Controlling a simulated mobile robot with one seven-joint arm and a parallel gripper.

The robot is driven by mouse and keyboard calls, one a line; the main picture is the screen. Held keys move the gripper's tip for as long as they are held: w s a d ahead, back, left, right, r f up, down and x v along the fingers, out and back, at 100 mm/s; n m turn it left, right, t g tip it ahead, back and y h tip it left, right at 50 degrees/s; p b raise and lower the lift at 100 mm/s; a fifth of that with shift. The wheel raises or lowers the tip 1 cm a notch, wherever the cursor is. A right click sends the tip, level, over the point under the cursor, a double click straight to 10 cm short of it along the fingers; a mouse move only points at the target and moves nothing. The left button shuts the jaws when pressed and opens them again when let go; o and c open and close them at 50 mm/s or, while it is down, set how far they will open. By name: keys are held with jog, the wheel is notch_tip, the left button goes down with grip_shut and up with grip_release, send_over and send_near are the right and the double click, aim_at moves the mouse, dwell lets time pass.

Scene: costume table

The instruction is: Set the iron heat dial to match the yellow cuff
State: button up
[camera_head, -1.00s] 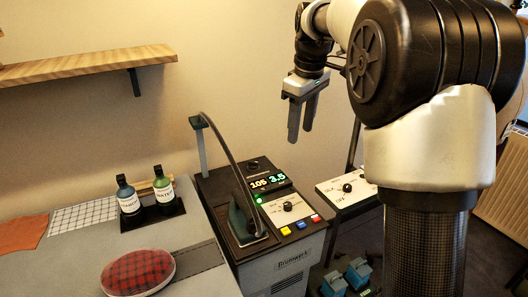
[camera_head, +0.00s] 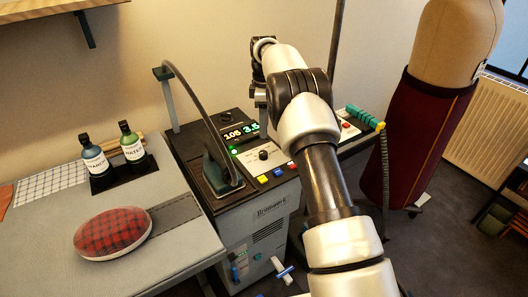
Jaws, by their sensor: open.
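The ironing station (camera_head: 255,222) stands in the middle of the head view, with a dark green iron (camera_head: 219,174) on its left side. A black dial knob (camera_head: 264,155) sits on a pale panel in front of the lit display (camera_head: 241,131), which appears to read 105 and 3.5. The knob's exact setting is too small to read. My gripper (camera_head: 261,120) is open, pointing down just above the station's back right, behind the dial and apart from it. The arm partly hides it. I see no yellow cuff.
A hose arches over the iron. Two bottles (camera_head: 93,158) and a red plaid cushion (camera_head: 113,233) are on the grey table at left. A dress form (camera_head: 425,115) stands at right.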

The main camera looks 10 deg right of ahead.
aim_at(264, 152)
notch_tip(264, 152, down, 11)
jog(key=shift+f, duration=0.1)
dwell(0.3)
jog(key=c, duration=1)
jog(key=shift+c, duration=0.2)
